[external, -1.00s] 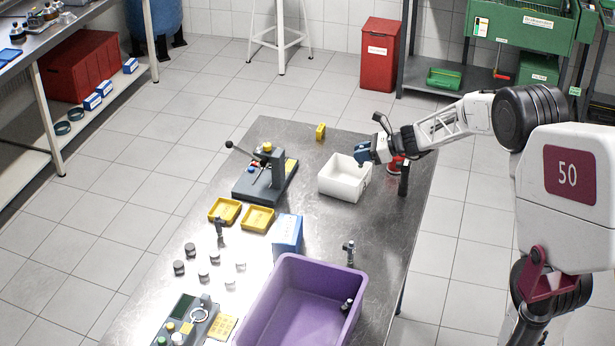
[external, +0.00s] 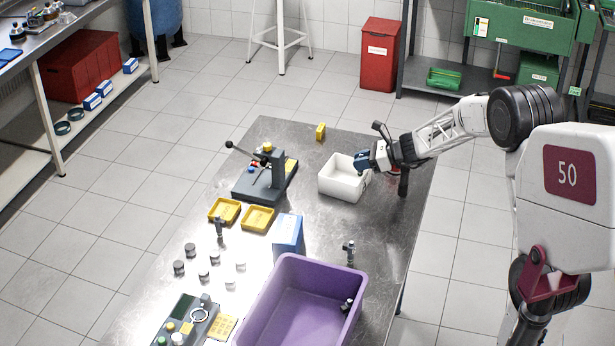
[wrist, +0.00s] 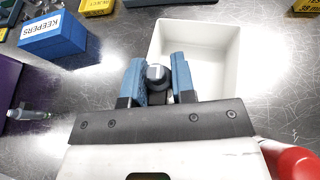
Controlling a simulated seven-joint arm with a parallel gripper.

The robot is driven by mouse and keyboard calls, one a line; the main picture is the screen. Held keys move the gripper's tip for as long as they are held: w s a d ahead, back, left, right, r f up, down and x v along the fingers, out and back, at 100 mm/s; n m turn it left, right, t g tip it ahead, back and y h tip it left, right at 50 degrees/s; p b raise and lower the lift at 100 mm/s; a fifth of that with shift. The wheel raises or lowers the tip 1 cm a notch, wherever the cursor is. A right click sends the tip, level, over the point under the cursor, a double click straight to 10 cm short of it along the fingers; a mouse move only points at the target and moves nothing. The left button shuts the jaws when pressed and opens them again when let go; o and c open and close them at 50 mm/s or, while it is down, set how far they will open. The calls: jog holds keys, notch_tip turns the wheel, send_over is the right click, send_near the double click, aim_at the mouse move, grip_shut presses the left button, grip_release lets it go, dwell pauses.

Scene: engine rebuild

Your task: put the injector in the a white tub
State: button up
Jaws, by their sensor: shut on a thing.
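The white tub (external: 341,188) stands open on the metal table, and in the wrist view its white wall (wrist: 222,70) shows beyond and around my fingers. My gripper (external: 361,161) has blue fingers and hangs over the tub's right side. In the wrist view my gripper (wrist: 158,68) is shut on a dark grey cylindrical part, the injector (wrist: 157,76), seen nearly end-on between the fingers. Its lower end is hidden. The held injector cannot be made out in the external view.
The blue KEEPERS box (wrist: 52,36) is left of the tub. A red object (wrist: 291,160) is close at my gripper's right. A lever press (external: 270,180) stands left of the tub.

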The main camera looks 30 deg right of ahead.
jog(key=shift+f, duration=0.15)
jog(key=o, duration=0.9)
jog(key=shift+r, duration=0.2)
jog(key=shift+d+r, duration=0.1)
jog(key=shift+r, duration=0.4)
jog(key=v, duration=1.1)
jog(key=shift+s+d, duration=0.3)
jog(key=shift+a+r, duration=0.1)
